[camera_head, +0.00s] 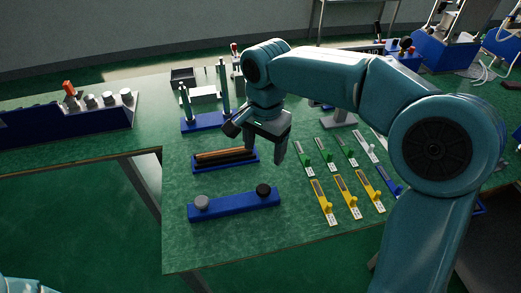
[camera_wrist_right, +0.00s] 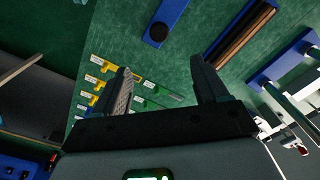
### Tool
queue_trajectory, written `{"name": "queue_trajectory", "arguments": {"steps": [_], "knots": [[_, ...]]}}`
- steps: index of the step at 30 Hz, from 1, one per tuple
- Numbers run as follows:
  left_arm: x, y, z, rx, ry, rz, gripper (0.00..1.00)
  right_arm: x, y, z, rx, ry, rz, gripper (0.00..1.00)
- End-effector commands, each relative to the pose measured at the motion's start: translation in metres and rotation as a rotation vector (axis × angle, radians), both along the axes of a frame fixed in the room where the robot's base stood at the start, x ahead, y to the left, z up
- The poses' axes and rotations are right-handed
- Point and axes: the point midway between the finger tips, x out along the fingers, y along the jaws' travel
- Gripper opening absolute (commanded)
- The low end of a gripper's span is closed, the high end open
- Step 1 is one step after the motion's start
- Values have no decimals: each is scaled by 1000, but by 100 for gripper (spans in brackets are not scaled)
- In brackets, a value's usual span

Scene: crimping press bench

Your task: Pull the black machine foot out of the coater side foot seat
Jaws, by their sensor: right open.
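The black machine foot (camera_head: 263,190) is a round dark knob standing in the right end of a long blue seat bar (camera_head: 233,205) at the front of the bench. A grey foot (camera_head: 202,202) stands in the bar's left end. My right gripper (camera_head: 264,153) hangs open above the bench, behind and above the black foot and apart from it. In the right wrist view its two fingers (camera_wrist_right: 162,70) are spread with nothing between them. The black foot (camera_wrist_right: 158,33) shows there beyond the fingertips, on the blue bar (camera_wrist_right: 171,13). My left gripper is out of view.
A blue tray (camera_head: 227,168) with brown and black rods lies behind the seat bar. Several green and yellow tagged pieces (camera_head: 345,196) lie to the right. A blue stand with two posts (camera_head: 205,122) is farther back. Bare green bench lies around the bar.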

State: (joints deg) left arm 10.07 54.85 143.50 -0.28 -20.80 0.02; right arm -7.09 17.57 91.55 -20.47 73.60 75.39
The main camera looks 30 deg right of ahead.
Motion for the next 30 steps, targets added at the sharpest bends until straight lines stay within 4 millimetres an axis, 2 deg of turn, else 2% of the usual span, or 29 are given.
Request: {"name": "queue_trajectory", "arguments": {"steps": [5,15,21,25,30], "knots": [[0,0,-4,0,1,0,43,-5,0,-25,-1,5,1,73],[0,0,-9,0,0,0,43,-5,1,-100,-1,6,1,73],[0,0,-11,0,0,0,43,-3,2,-137,1,5,1,73],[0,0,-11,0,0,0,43,-1,2,-152,0,4,1,73],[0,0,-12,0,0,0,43,0,2,-161,0,1,1,73]]}}
